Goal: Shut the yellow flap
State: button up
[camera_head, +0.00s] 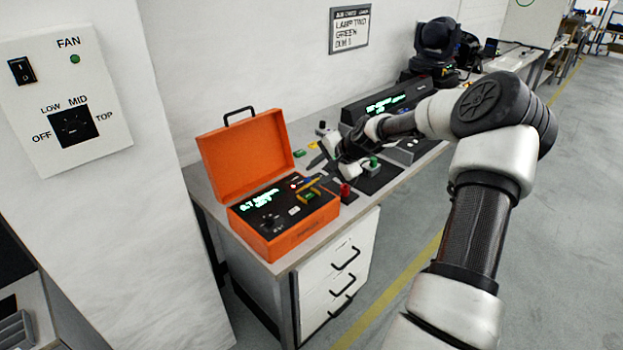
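A small yellow flap (308,184) shows on the dark panel of the orange case, toward the panel's right side. It appears to stand raised behind a small green part (309,196), but it is too small to tell its exact angle. The orange case (290,243) sits on the near end of the bench with its lid (246,157) open. I see no clear contact.
A red knob (345,190) and a green knob (373,162) stand on the bench right of the case. A black console (390,100) is behind them. A fan control box (68,95) hangs at the left. Open floor lies right of the bench.

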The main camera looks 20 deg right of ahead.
aim_at(310, 180)
jog(key=shift+x, duration=2.05)
grip_shut()
jog(key=shift+f+b, duration=0.1)
jog(key=shift+b, duration=0.35)
